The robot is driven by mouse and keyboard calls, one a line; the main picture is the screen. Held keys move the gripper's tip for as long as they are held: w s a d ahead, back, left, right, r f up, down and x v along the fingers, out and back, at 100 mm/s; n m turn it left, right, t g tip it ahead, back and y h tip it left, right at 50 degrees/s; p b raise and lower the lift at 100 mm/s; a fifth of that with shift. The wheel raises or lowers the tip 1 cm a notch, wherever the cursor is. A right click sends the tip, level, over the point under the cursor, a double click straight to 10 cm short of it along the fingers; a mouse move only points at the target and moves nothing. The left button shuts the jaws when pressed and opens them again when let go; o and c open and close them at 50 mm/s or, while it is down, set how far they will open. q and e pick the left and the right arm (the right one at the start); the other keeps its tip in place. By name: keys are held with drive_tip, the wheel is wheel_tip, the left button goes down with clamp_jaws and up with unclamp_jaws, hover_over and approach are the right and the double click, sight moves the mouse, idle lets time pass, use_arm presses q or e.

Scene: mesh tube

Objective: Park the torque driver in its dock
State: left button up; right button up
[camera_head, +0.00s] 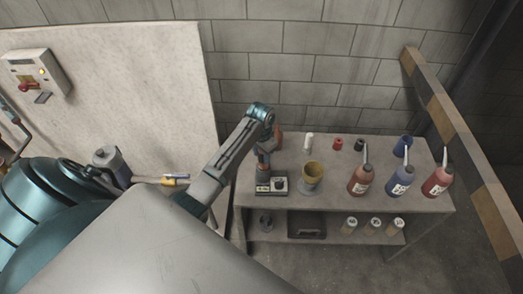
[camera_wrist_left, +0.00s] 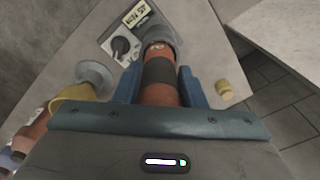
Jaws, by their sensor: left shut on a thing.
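The torque driver (camera_wrist_left: 160,75) has an orange body with a dark band. My left gripper (camera_wrist_left: 159,88) is shut around it, one blue finger on each side of the band. The dock (camera_head: 273,188) is a dark box with a knob and a pale label. In the wrist view the dock (camera_wrist_left: 106,41) lies beside the driver's far end, where a grey round collar shows. I cannot tell whether the driver is seated. My right gripper is out of view.
A yellow cup (camera_head: 312,174) stands just right of the dock. Red and blue spouted bottles (camera_head: 361,180) stand farther right, with small caps behind. The bench (camera_head: 330,200) has a lower shelf with a black tray (camera_head: 306,228). A striped rail (camera_head: 460,140) borders the right.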

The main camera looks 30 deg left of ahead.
use_arm(q)
drive_tip(key=shift+f, duration=0.35)
idle(0.3)
drive_tip(key=o, duration=1.2)
drive_tip(key=shift+c, duration=0.2)
drive_tip(key=shift+s, duration=0.1)
